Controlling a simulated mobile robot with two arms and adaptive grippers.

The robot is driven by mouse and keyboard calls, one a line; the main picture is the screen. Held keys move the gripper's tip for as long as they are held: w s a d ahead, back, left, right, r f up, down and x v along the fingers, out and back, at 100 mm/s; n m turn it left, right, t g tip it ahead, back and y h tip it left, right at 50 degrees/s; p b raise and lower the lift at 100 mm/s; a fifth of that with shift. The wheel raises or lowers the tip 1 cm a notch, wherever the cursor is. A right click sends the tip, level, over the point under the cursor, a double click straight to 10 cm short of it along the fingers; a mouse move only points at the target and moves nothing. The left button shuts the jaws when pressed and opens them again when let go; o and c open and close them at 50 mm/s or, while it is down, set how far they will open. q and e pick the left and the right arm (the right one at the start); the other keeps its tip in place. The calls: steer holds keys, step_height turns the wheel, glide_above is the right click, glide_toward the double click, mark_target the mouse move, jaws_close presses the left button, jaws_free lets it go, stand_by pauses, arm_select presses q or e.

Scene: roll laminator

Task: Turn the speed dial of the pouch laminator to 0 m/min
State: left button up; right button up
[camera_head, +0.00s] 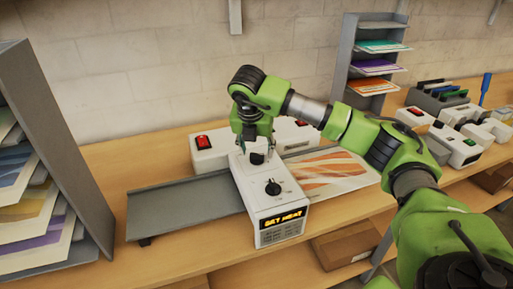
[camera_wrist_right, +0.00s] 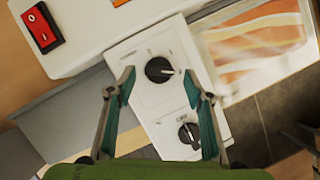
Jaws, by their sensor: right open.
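The white pouch laminator (camera_head: 262,204) stands on the wooden bench, with a lit display (camera_head: 283,227) that seems to read "SET HEAT". Its panel has two black dials, a far dial (camera_head: 257,158) and a near dial (camera_head: 273,187). Their labels are too small to read surely, so I cannot tell which is the speed dial. My right gripper (camera_head: 259,150) points down over the far dial. In the right wrist view, its open fingers (camera_wrist_right: 158,80) stand either side of that far dial (camera_wrist_right: 159,70), with gaps visible. The near dial (camera_wrist_right: 189,133) lies outside the fingertips. My left gripper is not in view.
A red switch (camera_wrist_right: 42,27) sits on the laminator's white rear body. A grey tray (camera_head: 180,208) extends left and a striped orange sheet (camera_head: 335,170) lies right. Paper racks stand at left (camera_head: 50,130) and back right (camera_head: 370,65). Several small devices crowd the far right.

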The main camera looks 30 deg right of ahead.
steer(key=shift+x, duration=1)
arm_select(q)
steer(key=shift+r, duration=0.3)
arm_select(e)
steer(key=shift+c, duration=0.3)
steer(key=c, duration=1)
steer(key=shift+c, duration=0.2)
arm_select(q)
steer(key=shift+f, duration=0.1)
